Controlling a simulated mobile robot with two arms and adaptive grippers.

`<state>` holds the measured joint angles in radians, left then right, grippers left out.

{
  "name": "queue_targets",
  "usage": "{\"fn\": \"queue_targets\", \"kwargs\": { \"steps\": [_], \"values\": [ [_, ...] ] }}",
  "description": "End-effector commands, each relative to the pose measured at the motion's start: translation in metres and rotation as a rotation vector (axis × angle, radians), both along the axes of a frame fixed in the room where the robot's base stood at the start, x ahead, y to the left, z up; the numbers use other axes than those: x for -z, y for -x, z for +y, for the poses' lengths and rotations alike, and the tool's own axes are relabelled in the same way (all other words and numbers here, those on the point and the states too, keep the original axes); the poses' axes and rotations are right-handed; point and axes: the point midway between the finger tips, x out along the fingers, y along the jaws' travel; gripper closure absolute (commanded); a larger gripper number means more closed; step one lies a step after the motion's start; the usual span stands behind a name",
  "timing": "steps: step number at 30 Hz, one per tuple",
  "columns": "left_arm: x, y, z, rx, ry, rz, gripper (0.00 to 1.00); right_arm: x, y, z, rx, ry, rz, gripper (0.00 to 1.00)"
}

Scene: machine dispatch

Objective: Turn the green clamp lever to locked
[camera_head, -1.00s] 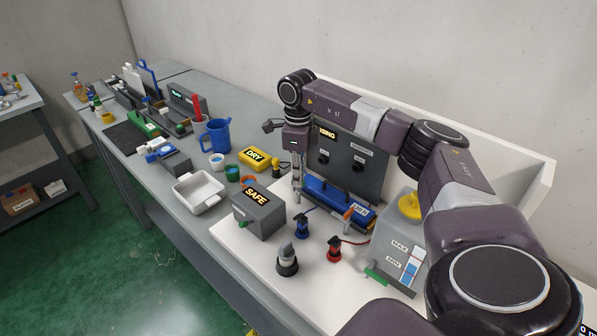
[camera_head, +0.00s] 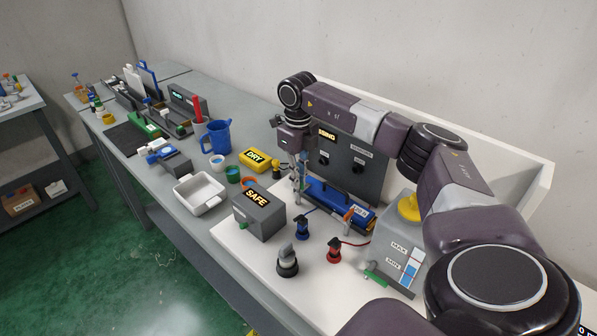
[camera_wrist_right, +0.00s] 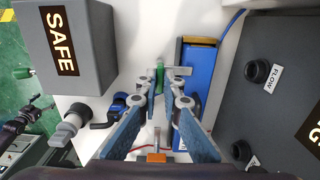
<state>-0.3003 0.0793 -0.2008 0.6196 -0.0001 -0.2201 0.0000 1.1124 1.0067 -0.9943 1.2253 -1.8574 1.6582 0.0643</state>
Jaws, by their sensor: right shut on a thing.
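The green clamp lever (camera_wrist_right: 159,74) shows in the right wrist view, upright in the picture beside the blue block (camera_wrist_right: 197,80). My right gripper (camera_wrist_right: 161,82) is shut on it, with one finger on each side. The fingers hide part of the lever. In the head view my right gripper (camera_head: 299,190) points down at the left end of the blue block (camera_head: 338,201), and the lever cannot be made out there.
A grey SAFE box (camera_head: 259,216) stands close to the left. A dark panel with knobs (camera_head: 352,165) rises behind the block. Blue (camera_head: 302,228) and red (camera_head: 334,250) connectors, a grey knob (camera_head: 287,262) and a tank (camera_head: 398,245) stand in front.

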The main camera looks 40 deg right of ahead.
Motion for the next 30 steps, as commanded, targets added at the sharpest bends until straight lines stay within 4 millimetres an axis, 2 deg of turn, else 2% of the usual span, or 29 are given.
{"fn": "queue_targets", "kwargs": {
  "steps": [10, 11, 15, 25, 30],
  "values": [
    [-0.001, 0.0, 0.0, -0.001, 0.0, -0.001, 0.15, -0.005, -0.004, -0.002, 0.007, 0.001, -0.014, 1.0],
    [-0.001, 0.0, 0.0, -0.001, 0.0, -0.001, 0.15, -0.005, -0.004, -0.002, 0.007, 0.001, -0.014, 0.9],
    [0.0, 0.0, 0.0, -0.001, 0.0, -0.001, 0.15, -0.003, -0.003, -0.001, 0.005, 0.0, -0.01, 0.76],
    [0.0, 0.0, 0.003, -0.001, -0.003, -0.001, 0.15, -0.005, -0.002, 0.0, 0.003, 0.001, -0.006, 0.76],
    [0.0, 0.0, 0.002, -0.001, -0.002, 0.0, 0.15, -0.029, -0.002, -0.001, 0.003, 0.0, -0.009, 0.76]
  ]
}}
